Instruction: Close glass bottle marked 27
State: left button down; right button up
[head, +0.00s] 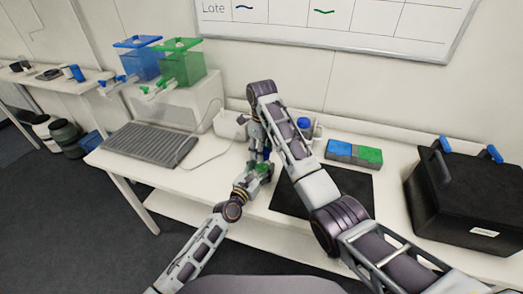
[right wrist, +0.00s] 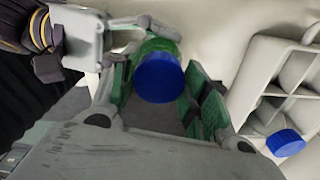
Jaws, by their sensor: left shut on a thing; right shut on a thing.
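A blue cap (right wrist: 160,80) sits between the fingers of my right gripper (right wrist: 162,95) in the right wrist view. My right gripper is shut on it. Directly behind the cap is a green part (right wrist: 155,46), largely hidden, so I cannot tell whether the cap is seated on a bottle neck. My left gripper (right wrist: 137,45) reaches in from the upper left of that view and is shut around the part behind the cap, apparently the bottle. In the head view my left gripper (head: 262,169) is just below my right gripper (head: 259,146). No number 27 is readable.
On the bench are a dark mat (head: 290,202), blue and green boxes (head: 355,153), a black case (head: 465,195) and a grey ridged tray (head: 150,143). Blue and green tanks (head: 182,66) stand behind.

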jog(key=m, duration=0.3)
jog(key=shift+w+r+m, duration=0.1)
jog(key=shift+m, duration=0.3)
jog(key=o, duration=0.8)
jog(key=shift+c, duration=0.2)
jog(key=shift+c, duration=0.4)
